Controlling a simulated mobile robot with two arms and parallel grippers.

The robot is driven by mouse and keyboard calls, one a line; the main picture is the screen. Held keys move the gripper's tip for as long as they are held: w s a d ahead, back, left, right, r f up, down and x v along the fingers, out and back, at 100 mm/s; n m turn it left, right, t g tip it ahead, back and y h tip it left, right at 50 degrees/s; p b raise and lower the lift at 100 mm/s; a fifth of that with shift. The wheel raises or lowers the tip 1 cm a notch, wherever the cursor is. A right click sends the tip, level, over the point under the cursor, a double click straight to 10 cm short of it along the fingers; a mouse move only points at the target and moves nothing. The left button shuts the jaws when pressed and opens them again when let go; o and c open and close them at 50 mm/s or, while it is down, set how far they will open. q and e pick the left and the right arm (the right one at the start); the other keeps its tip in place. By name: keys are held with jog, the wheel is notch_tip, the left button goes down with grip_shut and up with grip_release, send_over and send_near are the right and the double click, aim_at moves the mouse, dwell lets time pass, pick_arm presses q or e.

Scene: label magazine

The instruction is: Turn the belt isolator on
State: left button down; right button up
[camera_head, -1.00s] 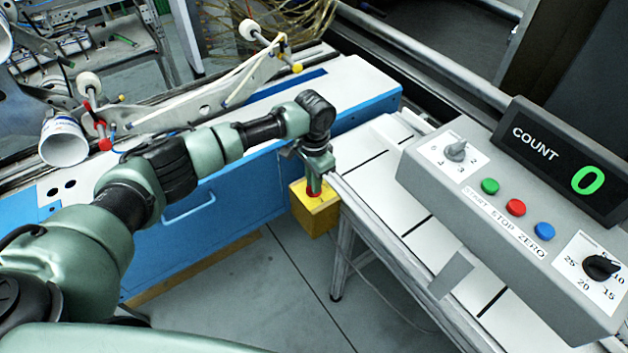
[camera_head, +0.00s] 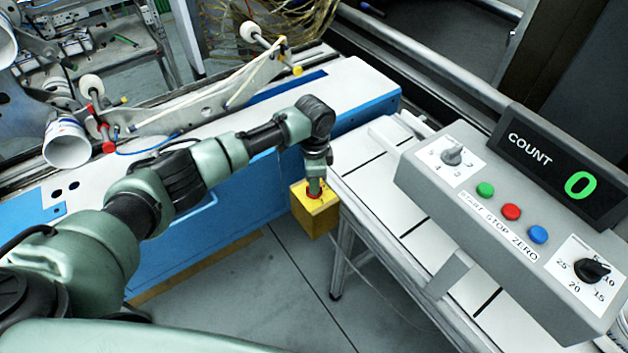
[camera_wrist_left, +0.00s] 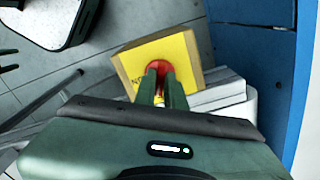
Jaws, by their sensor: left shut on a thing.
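The belt isolator is a yellow box (camera_head: 318,216) with a red knob on its top face, beside the end of the white conveyor. My left gripper (camera_head: 314,190) points down at it from above, its fingers shut on the red knob. In the left wrist view the red knob (camera_wrist_left: 160,68) shows between and just beyond the two green fingers (camera_wrist_left: 161,88), on the yellow plate (camera_wrist_left: 180,55). Lettering on the plate is mostly hidden by the fingers. My right gripper is not in view.
The grey control box (camera_head: 490,190) with dials and green, red and blue buttons stands over the conveyor (camera_head: 385,185) at the right. Its counter display (camera_head: 560,170) reads 0. A blue and white machine (camera_head: 240,190) stands behind my left arm. Open floor (camera_head: 270,295) lies in front.

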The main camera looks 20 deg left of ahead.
pick_arm(q)
jog(key=m, duration=0.6)
jog(key=shift+m, duration=0.3)
jog(key=m, duration=0.5)
jog(key=shift+r+m, duration=0.1)
jog(key=shift+m, duration=0.3)
jog(key=c, duration=1.5)
grip_release()
notch_tip(320, 180, up, 8)
jog(key=shift+f+b, duration=0.1)
jog(key=shift+b, duration=0.3)
